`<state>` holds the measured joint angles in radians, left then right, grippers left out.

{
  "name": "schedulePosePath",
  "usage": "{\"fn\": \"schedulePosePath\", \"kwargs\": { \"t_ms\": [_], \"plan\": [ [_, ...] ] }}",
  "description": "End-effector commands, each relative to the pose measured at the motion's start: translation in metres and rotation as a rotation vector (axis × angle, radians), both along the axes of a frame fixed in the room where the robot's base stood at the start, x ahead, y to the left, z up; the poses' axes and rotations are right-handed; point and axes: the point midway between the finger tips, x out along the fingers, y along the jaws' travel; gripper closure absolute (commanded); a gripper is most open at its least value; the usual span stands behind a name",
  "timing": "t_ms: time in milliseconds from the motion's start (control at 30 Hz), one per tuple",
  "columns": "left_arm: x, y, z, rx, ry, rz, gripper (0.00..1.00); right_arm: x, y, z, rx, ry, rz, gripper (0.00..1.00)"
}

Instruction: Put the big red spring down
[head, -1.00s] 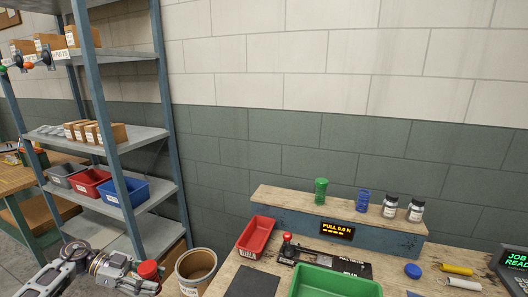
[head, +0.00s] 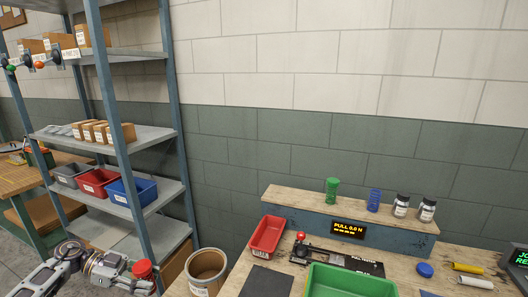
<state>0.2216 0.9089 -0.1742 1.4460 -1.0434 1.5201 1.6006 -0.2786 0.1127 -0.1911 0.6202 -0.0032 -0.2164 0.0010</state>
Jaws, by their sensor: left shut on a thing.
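A big red spring (head: 142,268) shows at the lower left of the head view, its round red top uppermost. My left gripper (head: 141,284) is shut on it and holds it in front of the shelf rack, left of the workbench. The gripper's fingers are partly hidden and cut by the lower edge of the picture, so the spring's lower end is hard to see. My right gripper is not in view.
A round bin (head: 205,270) stands right of the held spring. The workbench holds a red tray (head: 267,236), a green tray (head: 350,281), a dark mat (head: 267,281) and a raised ledge (head: 300,206) with green and blue springs. A shelf rack (head: 150,135) stands at left.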

Motion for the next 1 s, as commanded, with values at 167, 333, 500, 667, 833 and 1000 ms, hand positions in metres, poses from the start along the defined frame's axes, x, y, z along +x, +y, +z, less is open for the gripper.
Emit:
{"fn": "schedulePosePath", "kwargs": {
  "t_ms": [167,333,500,667,833,1000],
  "plan": [
    [0.0,0.01,0.003,0.0,-0.001,0.01,0.97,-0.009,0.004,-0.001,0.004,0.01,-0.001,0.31],
    [0.006,0.002,0.002,0.0,-0.001,0.039,0.97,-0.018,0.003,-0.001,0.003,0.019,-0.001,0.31],
    [0.012,-0.008,0.0,0.001,-0.002,0.073,0.97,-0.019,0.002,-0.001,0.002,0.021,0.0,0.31],
    [0.019,-0.021,-0.001,0.001,0.0,0.121,0.97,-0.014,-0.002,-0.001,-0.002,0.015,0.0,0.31],
    [0.029,-0.034,-0.002,0.001,-0.001,0.189,0.97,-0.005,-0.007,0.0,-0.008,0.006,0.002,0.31],
    [0.037,-0.046,-0.002,0.002,-0.001,0.258,0.97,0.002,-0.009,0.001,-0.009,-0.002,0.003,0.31]
  ]
}}
